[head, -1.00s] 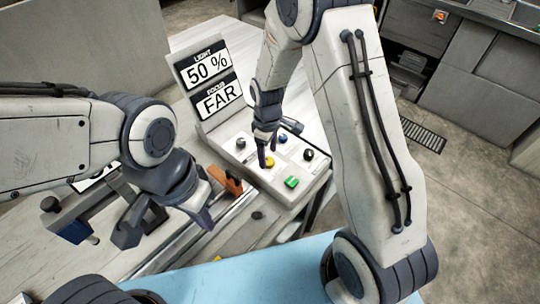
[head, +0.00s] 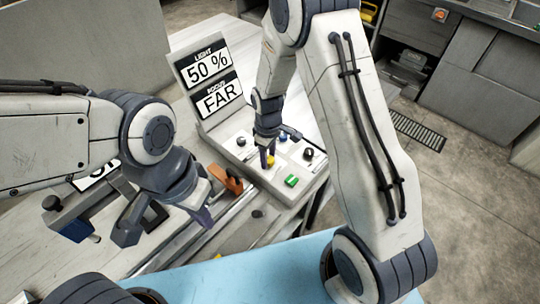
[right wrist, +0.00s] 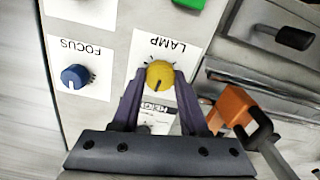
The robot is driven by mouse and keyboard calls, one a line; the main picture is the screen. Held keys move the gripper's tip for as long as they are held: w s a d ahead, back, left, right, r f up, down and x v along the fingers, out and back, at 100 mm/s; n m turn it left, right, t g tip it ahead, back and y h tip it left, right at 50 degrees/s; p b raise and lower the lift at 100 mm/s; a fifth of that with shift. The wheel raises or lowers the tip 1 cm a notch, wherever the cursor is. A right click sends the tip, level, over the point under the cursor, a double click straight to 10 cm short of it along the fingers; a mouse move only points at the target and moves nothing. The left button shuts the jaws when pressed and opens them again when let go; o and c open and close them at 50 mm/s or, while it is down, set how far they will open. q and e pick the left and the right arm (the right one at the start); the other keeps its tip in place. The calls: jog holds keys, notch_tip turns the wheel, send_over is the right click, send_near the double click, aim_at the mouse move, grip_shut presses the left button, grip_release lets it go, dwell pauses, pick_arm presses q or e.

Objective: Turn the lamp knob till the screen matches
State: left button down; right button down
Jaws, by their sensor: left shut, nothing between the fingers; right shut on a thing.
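The yellow lamp knob (right wrist: 159,74) sits on its white LAMP label in the right wrist view, its dark pointer line aimed toward my wrist. My right gripper (right wrist: 159,84) is shut on this knob, a finger on either side. In the head view the right gripper (head: 267,160) reaches down onto the panel (head: 262,186) and partly hides the yellow knob. The screens behind the panel read LIGHT 50 % (head: 205,67) and FOCUS FAR (head: 218,98). My left gripper (head: 203,217) is shut and empty, left of the panel.
A blue FOCUS knob (right wrist: 75,76) is beside the lamp knob. A green button (head: 291,180) and black knobs (head: 308,154) share the panel. An orange part (head: 228,181) stands on a rail left of the panel. A white card (head: 97,178) is mostly hidden by my left arm.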

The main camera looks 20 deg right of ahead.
jog(key=m, duration=0.4)
jog(key=shift+w+d, duration=0.1)
jog(key=shift+w, duration=0.05)
jog(key=shift+c, duration=2.2)
grip_release()
jog(key=shift+r, duration=0.1)
notch_tip(320, 180, up, 10)
jog(key=b, duration=0.1)
jog(key=shift+r, duration=0.2)
